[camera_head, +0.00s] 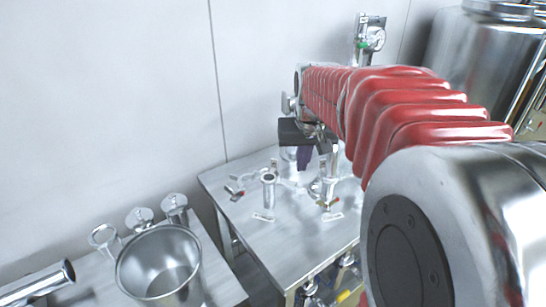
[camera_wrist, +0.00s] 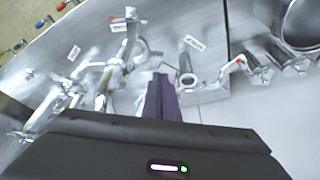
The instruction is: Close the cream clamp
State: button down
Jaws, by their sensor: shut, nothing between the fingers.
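My gripper (camera_head: 304,158) hangs over the metal table (camera_head: 290,245), its purple fingers shut and empty; they also show in the wrist view (camera_wrist: 160,100). An upright pipe fitting (camera_head: 269,190) stands below and left of it, and shows right of the fingers in the wrist view (camera_wrist: 186,76). A branched metal fitting (camera_head: 328,190) stands to the right, and shows left of the fingers in the wrist view (camera_wrist: 125,48). Both have white labels beside them, too small to read. I cannot tell which part is the cream clamp, or whether it is open.
Small fittings with a red part (camera_head: 236,188) lie at the table's left edge. A large steel pot (camera_head: 160,265) and lidded vessels (camera_head: 174,203) stand on a lower surface at left. A wall (camera_head: 100,100) rises behind. A steel tank (camera_head: 480,50) is at the upper right.

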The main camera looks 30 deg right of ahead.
aim_at(314, 199)
jog(key=x, duration=0.9)
jog(key=shift+f, duration=0.4)
jog(key=shift+w, duration=0.1)
